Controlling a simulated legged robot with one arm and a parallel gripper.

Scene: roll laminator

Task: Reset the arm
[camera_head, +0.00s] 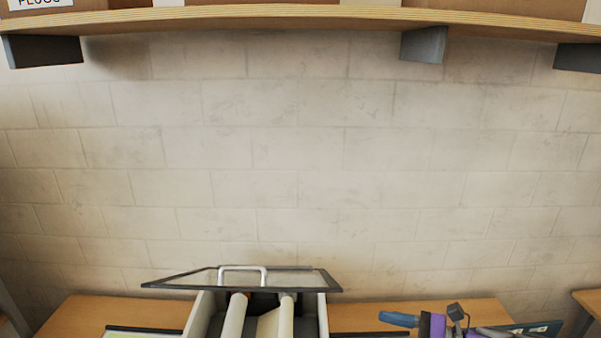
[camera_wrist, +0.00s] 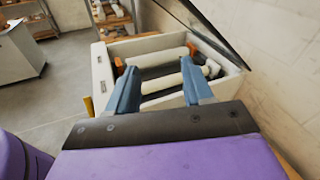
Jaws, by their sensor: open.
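My gripper (camera_wrist: 159,66) is open in the wrist view, with its two blue fingers spread apart and nothing visible between them. In the head view, my gripper (camera_head: 398,319) is at the lower right, beside and to the right of the roll laminator (camera_head: 197,319). The laminator's lid (camera_head: 315,281) is raised and has a white handle (camera_head: 243,268). Pale rollers (camera_head: 284,318) show inside the body. The wrist view shows the laminator (camera_wrist: 106,75) beyond the fingertips, with its rollers (camera_wrist: 161,83) exposed. Its lower front is cut off in the head view.
A wooden table (camera_head: 75,315) carries the laminator. A shelf (camera_head: 240,14) with boxes runs along the block wall (camera_head: 270,150) above. A grey cabinet (camera_wrist: 18,55) and shelving (camera_wrist: 110,20) stand farther off in the wrist view. Open floor (camera_wrist: 62,92) lies between.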

